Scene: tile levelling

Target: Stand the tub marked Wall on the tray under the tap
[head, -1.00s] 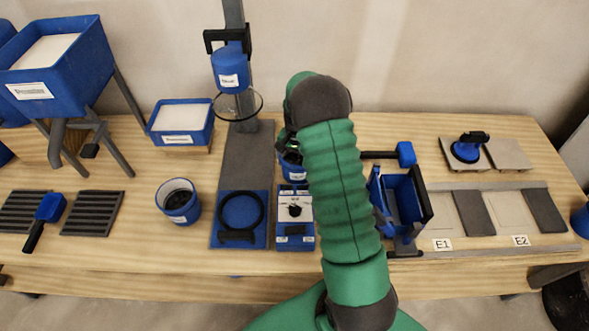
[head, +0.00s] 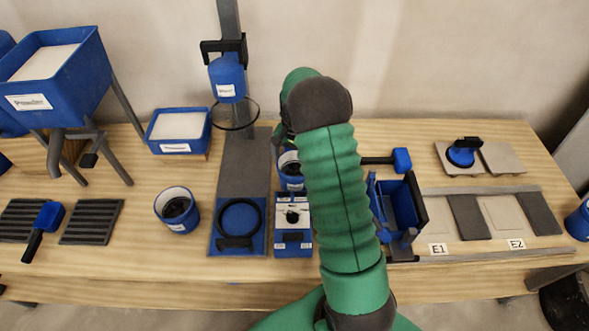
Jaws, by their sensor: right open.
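One blue tub (head: 177,210) with a dark inside and a white label stands on the bench left of centre. A second blue tub (head: 291,181) with a pale rim stands behind the switch box, partly hidden by my right arm. Neither label is readable, so I cannot tell which is marked Wall. My right gripper (head: 280,146) is open near the second tub, mostly hidden behind its own arm; I cannot tell whether it touches it. A labelled blue tank (head: 227,80) hangs on a grey column above a ring and a blue tray (head: 256,246). My left gripper is not in view.
A blue hopper (head: 90,75) on legs and a white-filled bin (head: 160,148) stand at the left. A switch box (head: 294,249) is beside the tray. A blue open box (head: 405,205) stands right of my arm. Grey tiles lie farther right.

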